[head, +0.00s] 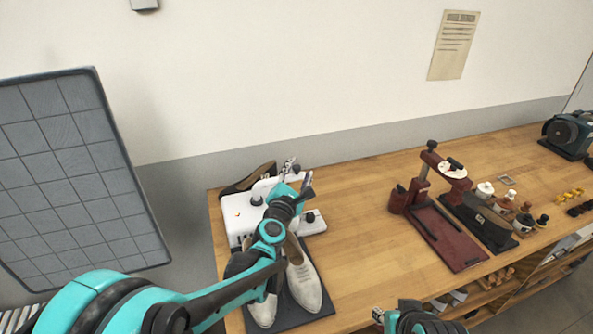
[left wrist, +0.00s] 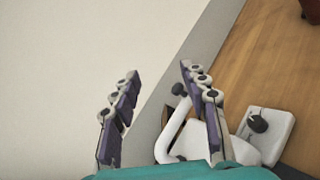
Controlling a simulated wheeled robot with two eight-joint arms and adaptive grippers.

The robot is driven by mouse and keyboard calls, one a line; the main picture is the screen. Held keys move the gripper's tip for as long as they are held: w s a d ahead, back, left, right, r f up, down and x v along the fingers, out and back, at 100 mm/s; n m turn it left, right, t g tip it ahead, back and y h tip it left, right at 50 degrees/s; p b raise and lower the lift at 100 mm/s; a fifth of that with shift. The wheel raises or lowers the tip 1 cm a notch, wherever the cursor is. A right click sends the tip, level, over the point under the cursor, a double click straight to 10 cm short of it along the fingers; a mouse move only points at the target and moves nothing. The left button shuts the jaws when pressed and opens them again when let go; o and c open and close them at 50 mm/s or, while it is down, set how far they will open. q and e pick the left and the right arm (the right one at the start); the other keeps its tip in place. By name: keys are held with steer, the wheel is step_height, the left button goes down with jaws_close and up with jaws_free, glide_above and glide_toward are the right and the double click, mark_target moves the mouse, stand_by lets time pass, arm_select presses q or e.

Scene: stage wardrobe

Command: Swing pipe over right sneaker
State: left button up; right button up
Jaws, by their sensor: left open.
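A white machine (head: 236,222) with dark knobs stands at the left end of the bench. In the left wrist view its curved white pipe (left wrist: 170,136) passes behind the right finger. Two pale shoes lie on a dark mat (head: 316,316) in front of the machine: the right sneaker (head: 304,285) and the left one (head: 262,313), partly covered by my arm. My left gripper (head: 298,176) is open above the machine's back; it also shows in the left wrist view (left wrist: 158,98). Nothing is between its fingers; whether a finger touches the pipe I cannot tell. My right gripper (head: 412,319) shows only partly at the bottom edge.
A brown shoe (head: 250,178) lies behind the machine. A dark red stand (head: 448,235) and several small bottles and knobs are on the bench's right half. A grey gridded panel (head: 75,170) stands at the left. The bench's middle (head: 365,225) is clear.

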mark_target(296, 170)
arm_select(q)
steer(key=w+f+n+y, duration=0.1)
steer(key=f+n, duration=0.1)
steer(key=n, duration=0.1)
steer(key=w+a+f+n+y, duration=0.1)
steer(key=w+f+n, duration=0.1)
steer(key=f+n, duration=0.1)
steer(key=w+f+n+y, duration=0.1)
steer(key=w+f+n, duration=0.1)
steer(key=f+n, duration=0.1)
steer(key=shift+w+a+n+y+b, duration=0.2)
steer(key=shift+n+y+b, duration=0.1)
steer(key=shift+n+y, duration=0.15)
steer(key=w+b, duration=0.1)
steer(key=w, duration=0.6)
steer(key=shift+w+r, duration=0.1)
steer(key=shift+w, duration=0.05)
steer(key=shift+c, duration=0.2)
jaws_close()
